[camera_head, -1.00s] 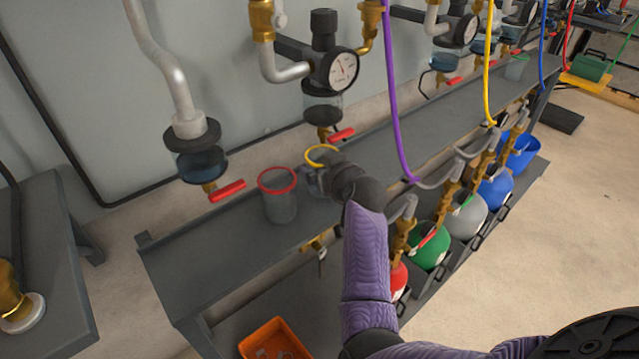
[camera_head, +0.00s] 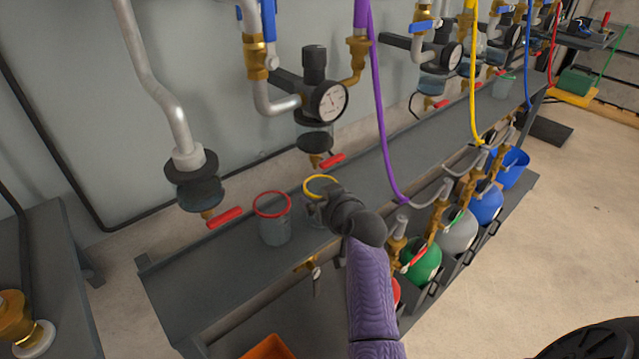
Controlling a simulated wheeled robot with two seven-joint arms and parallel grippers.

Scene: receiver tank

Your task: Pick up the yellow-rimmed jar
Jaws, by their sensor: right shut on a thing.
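The yellow-rimmed jar (camera_head: 320,186) is on the grey shelf, right of a red-rimmed jar (camera_head: 273,219). Its yellow rim shows clearly, but much of its body is hidden behind my right gripper. My right gripper (camera_head: 318,212) reaches in from the lower right and is shut on the yellow-rimmed jar. The jar looks upright; I cannot tell whether its base touches the shelf. My left gripper is not in view.
The grey shelf (camera_head: 215,275) runs diagonally to the back right. Drain valves with red handles (camera_head: 224,217) and a gauge regulator (camera_head: 328,101) hang above it. A purple hose (camera_head: 380,110) hangs right of the jar. Coloured round tanks (camera_head: 421,260) stand below; an orange bin (camera_head: 268,348) is lower down.

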